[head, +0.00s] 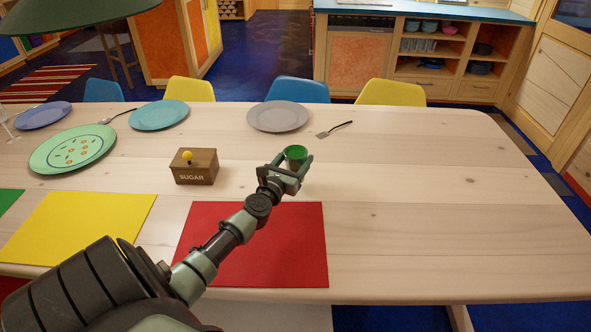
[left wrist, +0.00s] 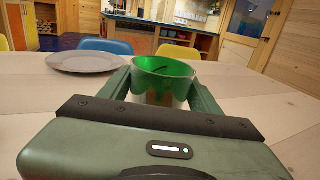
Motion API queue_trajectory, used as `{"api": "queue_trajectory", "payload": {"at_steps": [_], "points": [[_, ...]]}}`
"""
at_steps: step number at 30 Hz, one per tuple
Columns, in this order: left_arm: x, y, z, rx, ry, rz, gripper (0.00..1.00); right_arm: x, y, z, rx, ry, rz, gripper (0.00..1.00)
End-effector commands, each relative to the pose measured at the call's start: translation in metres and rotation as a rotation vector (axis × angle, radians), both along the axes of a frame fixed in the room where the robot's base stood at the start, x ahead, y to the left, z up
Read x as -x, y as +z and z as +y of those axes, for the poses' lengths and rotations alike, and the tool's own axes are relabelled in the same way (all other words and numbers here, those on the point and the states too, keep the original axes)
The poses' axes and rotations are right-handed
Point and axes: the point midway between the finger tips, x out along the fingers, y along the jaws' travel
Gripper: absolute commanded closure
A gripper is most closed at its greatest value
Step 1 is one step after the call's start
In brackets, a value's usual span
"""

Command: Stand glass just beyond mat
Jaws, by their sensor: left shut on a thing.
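A green glass (head: 296,153) is held between the fingers of my left gripper (head: 291,163), over the table beyond the red mat (head: 305,245). In the left wrist view the green, see-through glass (left wrist: 163,78) is upright between the two fingers (left wrist: 163,95), which are shut on it. I cannot tell whether its base touches the table. The red mat lies near the table's front edge, partly hidden by my left arm. My right gripper is not in view.
A sugar box (head: 195,167) stands left of the glass. A grey plate (head: 278,116) and a fork (head: 335,129) lie behind it. A yellow mat (head: 80,228) is to the left. The table's right side is clear.

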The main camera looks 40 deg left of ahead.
Motion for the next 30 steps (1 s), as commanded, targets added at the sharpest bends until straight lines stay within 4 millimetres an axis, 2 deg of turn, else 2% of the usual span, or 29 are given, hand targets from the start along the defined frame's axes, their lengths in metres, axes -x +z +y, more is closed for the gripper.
{"api": "queue_trajectory", "payload": {"at_steps": [3,7,19,20,22,30], "points": [[0.0,-0.021,0.0,0.0,0.0,-0.001,1.0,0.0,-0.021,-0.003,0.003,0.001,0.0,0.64],[0.0,-0.037,0.0,0.0,0.001,-0.001,1.0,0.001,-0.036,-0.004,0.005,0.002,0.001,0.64],[0.0,-0.041,0.0,0.001,0.001,-0.001,1.0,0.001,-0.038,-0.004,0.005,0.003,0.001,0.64],[0.0,-0.042,0.0,0.001,0.0,0.001,0.34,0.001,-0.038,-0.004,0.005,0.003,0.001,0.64],[0.0,-0.04,0.0,0.001,0.0,0.001,0.15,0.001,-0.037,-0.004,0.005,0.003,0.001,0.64],[0.0,-0.04,0.0,0.001,0.0,0.001,0.15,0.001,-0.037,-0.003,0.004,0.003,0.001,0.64]]}}
